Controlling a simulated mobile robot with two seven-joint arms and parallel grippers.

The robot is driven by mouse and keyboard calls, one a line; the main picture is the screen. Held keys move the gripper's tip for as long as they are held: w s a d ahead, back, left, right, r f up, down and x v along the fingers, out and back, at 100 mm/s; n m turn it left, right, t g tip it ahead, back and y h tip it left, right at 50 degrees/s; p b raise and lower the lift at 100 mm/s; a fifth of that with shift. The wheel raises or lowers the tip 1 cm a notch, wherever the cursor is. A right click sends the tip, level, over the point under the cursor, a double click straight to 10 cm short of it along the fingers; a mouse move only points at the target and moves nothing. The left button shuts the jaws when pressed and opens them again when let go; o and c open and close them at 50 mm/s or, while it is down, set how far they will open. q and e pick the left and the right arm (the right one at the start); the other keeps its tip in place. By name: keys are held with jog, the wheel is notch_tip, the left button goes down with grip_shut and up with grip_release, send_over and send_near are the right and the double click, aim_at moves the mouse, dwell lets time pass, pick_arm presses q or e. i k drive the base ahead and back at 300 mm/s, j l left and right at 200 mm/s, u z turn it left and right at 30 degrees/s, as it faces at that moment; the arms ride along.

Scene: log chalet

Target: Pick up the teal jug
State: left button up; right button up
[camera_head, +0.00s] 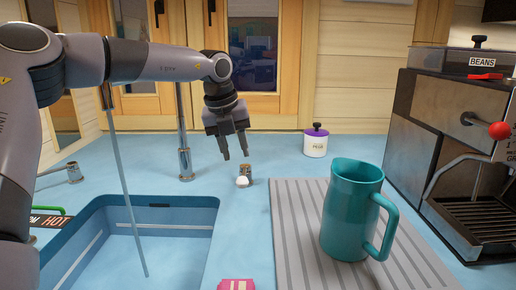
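The teal jug (347,217) stands upright on a grey ribbed drainboard (290,235) right of the middle, its handle facing right. My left gripper (236,156) hangs from the arm that comes in from the left, with its two fingers pointing down and apart. It is open and empty, left of and behind the jug, above a small cork-coloured item with a white end (243,178). It does not touch the jug. My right gripper is not in view.
A sunken blue sink (150,225) lies at the left, with a metal post (184,150) behind it. A coffee machine (440,140) stands at the right. A white pot with a purple lid (316,144) is behind the jug. A pink item (236,285) lies at the front edge.

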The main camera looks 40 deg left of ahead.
aim_at(353, 200)
jog(key=k+l, duration=0.35)
jog(key=l, duration=0.15)
jog(key=k+l, duration=0.75)
jog(key=l, duration=0.25)
